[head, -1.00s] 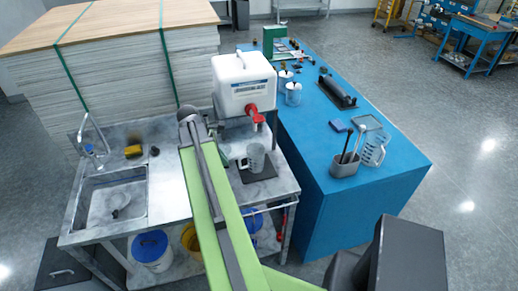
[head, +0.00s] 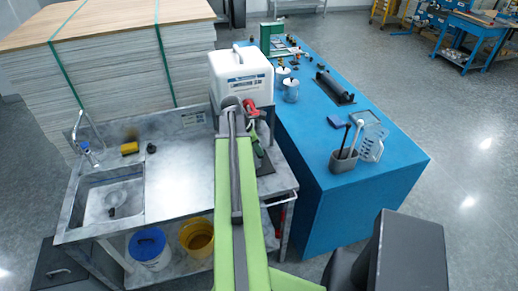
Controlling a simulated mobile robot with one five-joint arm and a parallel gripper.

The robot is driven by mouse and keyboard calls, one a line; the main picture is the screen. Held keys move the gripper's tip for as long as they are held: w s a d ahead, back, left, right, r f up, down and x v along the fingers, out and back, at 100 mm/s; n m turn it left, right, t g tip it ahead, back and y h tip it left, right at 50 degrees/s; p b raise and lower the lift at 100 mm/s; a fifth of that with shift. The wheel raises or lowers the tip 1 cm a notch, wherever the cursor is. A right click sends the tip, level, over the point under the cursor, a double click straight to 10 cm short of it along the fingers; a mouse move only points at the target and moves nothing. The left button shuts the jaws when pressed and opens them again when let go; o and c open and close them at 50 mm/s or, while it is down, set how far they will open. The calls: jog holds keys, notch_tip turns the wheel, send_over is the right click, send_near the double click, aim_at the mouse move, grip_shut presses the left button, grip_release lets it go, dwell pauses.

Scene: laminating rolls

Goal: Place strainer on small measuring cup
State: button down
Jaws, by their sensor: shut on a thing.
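My arm reaches up over the steel bench, and a green and dark part of its far end (head: 259,142) shows just right of the upper link, below the red tap (head: 250,105). The fingertips of my gripper are hidden behind my arm, and so is anything between them. No strainer can be made out. The clear measuring cup on the bench's dark mat (head: 266,167) is covered by my arm; only the mat's right edge shows. A larger clear measuring jug (head: 371,141) stands on the blue counter at right.
A white canister (head: 241,78) stands at the back of the bench. The sink (head: 100,200) is at left, with a small object in it. A grey holder (head: 344,161) with tools stands on the blue counter (head: 390,175). The bench between sink and arm is clear.

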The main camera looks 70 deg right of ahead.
jog(key=shift+w, duration=0.1)
jog(key=shift+f+b, duration=0.45)
jog(key=shift+f, duration=0.05)
jog(key=c, duration=1.4)
grip_release()
jog(key=shift+r, duration=0.15)
jog(key=shift+c, duration=0.2)
jog(key=shift+r+p, duration=0.3)
jog(key=shift+p, duration=0.15)
jog(key=p+v, duration=1.1)
jog(key=v, duration=0.1)
jog(key=shift+r, duration=0.1)
